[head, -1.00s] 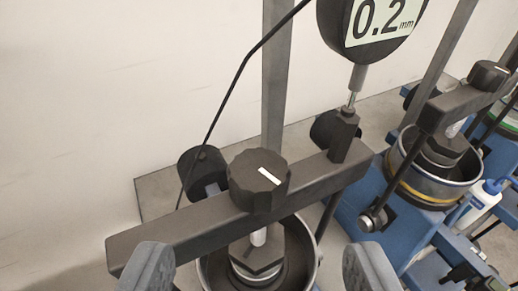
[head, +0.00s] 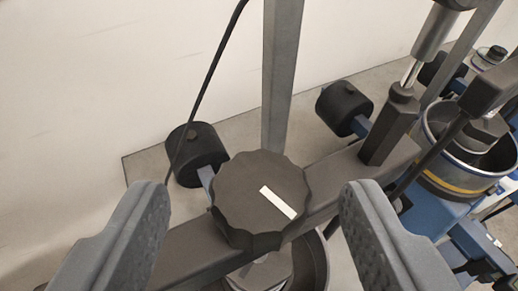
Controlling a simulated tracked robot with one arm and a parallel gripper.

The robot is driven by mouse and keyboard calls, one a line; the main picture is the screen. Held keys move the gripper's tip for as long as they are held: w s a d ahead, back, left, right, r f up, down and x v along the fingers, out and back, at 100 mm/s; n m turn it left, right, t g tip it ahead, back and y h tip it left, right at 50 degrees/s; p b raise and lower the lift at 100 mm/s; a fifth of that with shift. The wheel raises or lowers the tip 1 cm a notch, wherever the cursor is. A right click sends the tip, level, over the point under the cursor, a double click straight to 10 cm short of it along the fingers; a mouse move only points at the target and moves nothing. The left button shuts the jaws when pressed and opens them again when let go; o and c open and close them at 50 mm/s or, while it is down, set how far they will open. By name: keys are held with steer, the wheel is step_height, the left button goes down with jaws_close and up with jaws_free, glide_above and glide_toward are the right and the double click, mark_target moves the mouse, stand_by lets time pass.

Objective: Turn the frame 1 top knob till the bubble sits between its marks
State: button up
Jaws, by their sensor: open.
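The top knob (head: 252,199) is dark, with a scalloped edge and a white stripe on its top. It sits on the dark crossbar (head: 333,180) of the near lever frame. My gripper (head: 254,207) is open, with one grey finger left of the knob and the other right of it. I see a gap between each finger and the knob, so neither seems to touch it. The bubble and its marks do not show in this view.
Two black round weights (head: 196,154) (head: 344,107) stand behind the crossbar. A grey upright (head: 281,75) and a black cable (head: 209,95) rise behind the knob. A second frame's metal cup (head: 462,150) is at right.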

mark_target(261, 203)
steer(key=shift+w+d+f+p, duration=0.2)
steer(key=shift+w+p, duration=0.25)
steer(key=shift+p, duration=0.25)
steer(key=shift+x, duration=0.8)
steer(key=shift+w+f+p, duration=0.3)
steer(key=shift+w+p, duration=0.05)
steer(key=shift+w, duration=0.1)
steer(key=c, duration=1)
